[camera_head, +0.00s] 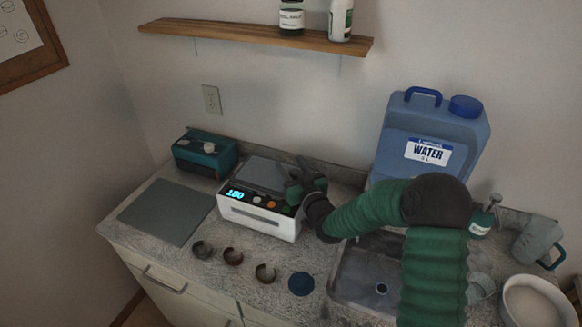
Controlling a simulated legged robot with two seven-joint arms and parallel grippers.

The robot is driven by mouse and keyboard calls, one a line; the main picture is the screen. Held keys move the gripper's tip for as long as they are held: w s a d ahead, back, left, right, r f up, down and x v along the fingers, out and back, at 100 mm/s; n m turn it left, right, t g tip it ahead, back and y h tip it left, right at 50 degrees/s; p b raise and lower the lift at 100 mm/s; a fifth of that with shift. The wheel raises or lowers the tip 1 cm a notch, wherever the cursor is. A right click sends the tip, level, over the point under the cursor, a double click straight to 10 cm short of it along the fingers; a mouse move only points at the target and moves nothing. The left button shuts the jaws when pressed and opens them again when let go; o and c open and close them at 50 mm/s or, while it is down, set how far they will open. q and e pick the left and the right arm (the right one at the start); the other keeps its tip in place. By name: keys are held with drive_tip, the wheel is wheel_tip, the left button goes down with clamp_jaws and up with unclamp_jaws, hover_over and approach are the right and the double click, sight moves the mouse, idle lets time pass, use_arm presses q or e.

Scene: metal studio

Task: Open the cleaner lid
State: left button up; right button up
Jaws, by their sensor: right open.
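The cleaner (256,219) is a white box with a lit blue display and several round buttons on its front. It stands on the counter left of the sink. Its dark grey lid (264,173) lies over the top and looks shut. My right gripper (295,190) is open at the cleaner's front right corner, close to the lid's right edge. It hides that corner, and I cannot tell whether it touches. My left gripper is not in view.
A teal box (205,152) and a grey mat (167,211) are to the left. Several small rings and a blue disc (301,284) lie in front. The sink (357,283), a blue water jug (430,137) and a white bowl (532,303) are to the right. A wooden shelf (250,36) hangs above.

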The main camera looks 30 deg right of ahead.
clamp_jaws()
idle(1.4)
